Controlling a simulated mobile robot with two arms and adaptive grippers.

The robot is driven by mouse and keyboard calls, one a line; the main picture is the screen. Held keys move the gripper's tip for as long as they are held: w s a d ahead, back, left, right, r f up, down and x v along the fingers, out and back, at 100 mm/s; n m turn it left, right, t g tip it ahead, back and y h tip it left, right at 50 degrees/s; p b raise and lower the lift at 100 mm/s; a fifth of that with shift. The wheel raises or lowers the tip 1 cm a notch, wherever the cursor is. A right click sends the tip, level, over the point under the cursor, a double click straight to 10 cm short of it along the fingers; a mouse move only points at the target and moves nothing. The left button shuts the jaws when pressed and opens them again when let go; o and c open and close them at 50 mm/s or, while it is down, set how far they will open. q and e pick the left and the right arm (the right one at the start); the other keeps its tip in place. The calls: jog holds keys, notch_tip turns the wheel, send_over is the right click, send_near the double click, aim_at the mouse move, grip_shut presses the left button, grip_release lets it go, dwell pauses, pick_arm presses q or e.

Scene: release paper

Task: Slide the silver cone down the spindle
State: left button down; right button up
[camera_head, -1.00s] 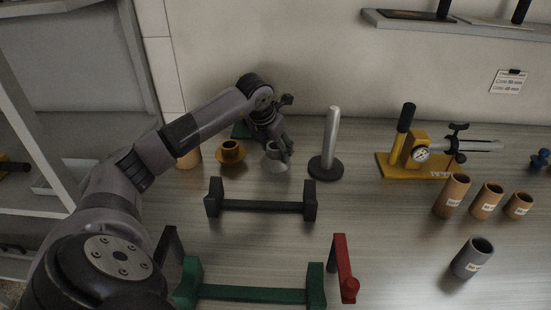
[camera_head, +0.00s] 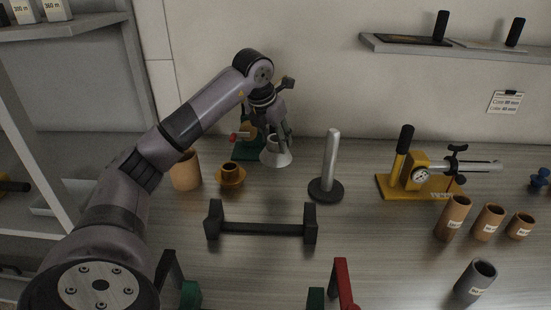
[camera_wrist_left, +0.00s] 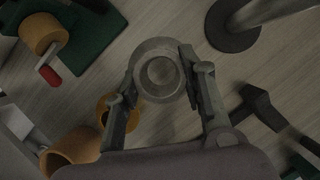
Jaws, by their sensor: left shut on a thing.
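The silver cone (camera_head: 277,157) is a grey, flared, hollow piece near the back of the table in the head view. My left gripper (camera_head: 278,138) is shut on its narrow upper part. In the left wrist view the cone (camera_wrist_left: 160,76) sits between the two fingers, with its round opening visible. The spindle (camera_head: 331,160) is an upright silver rod on a round black base, to the right of the cone and apart from it. Its base (camera_wrist_left: 232,26) shows at the top right of the wrist view. My right gripper is not in view.
A yellow flanged cup (camera_head: 231,175) and a tan tube (camera_head: 186,172) stand left of the cone. A black stand (camera_head: 262,229) lies in front. A yellow gauge press (camera_head: 415,178) and several tubes are at right. The table between spindle and press is clear.

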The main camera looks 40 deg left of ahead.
pick_arm(q)
notch_tip(320, 180, up, 9)
jog(key=w+d+r+p, duration=0.7)
jog(key=d+p, duration=0.5)
jog(key=p, duration=1.2)
jog(key=shift+w+d+r+h, duration=0.15)
jog(key=shift+r+h, duration=0.15)
jog(key=shift+r, duration=0.65)
jog(key=shift+f, duration=0.1)
jog(key=shift+f+b, duration=1.95)
jog(key=shift+f, duration=0.95)
jog(key=shift+f+b, duration=0.6)
jog(key=shift+b, duration=0.05)
